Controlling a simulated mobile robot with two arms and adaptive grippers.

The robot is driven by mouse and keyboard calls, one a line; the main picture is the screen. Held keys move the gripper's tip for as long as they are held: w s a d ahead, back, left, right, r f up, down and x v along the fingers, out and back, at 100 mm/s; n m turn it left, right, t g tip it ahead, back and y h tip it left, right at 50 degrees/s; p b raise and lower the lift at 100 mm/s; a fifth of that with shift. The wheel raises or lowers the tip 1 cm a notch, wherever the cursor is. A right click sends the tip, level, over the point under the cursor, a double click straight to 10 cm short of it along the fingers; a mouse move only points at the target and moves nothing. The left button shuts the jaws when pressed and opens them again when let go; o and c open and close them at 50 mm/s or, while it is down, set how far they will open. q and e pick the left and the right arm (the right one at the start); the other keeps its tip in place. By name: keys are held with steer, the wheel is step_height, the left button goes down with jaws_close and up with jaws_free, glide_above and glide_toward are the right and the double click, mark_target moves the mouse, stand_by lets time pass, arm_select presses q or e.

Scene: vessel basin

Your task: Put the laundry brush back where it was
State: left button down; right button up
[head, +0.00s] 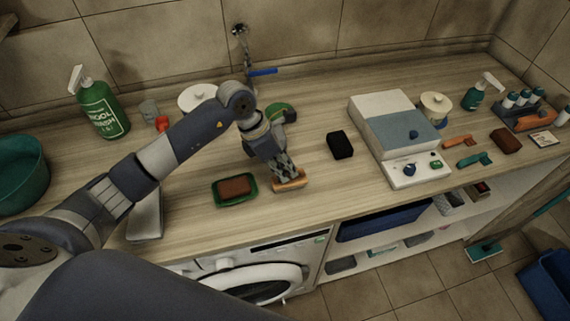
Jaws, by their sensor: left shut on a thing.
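My left gripper (287,172) points down over the wooden counter, near its front edge. It is shut on a light wooden block-shaped thing, which looks like the laundry brush (290,182). The fingers cover its upper part, and I cannot tell whether it touches the counter. Just left of it, a green dish (220,199) holds a reddish-brown block (235,187). My right gripper is not in view.
A black block (340,145) and a white-and-blue box-shaped device (380,115) stand to the right. A green thing (283,112) lies behind the gripper. A green pump bottle (103,110) stands at the left. A washing machine (245,275) is below the counter.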

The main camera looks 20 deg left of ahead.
arm_select(q)
steer(key=shift+f, duration=0.35)
steer(key=c, duration=1.7)
jaws_free()
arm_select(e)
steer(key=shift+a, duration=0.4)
arm_select(q)
steer(key=shift+r, duration=0.25)
steer(key=b+v, duration=0.4)
steer(key=v, duration=0.8)
steer(key=shift+b, duration=0.4)
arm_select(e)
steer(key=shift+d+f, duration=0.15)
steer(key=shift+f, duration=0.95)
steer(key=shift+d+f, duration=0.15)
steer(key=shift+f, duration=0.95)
arm_select(q)
steer(key=shift+f, duration=0.15)
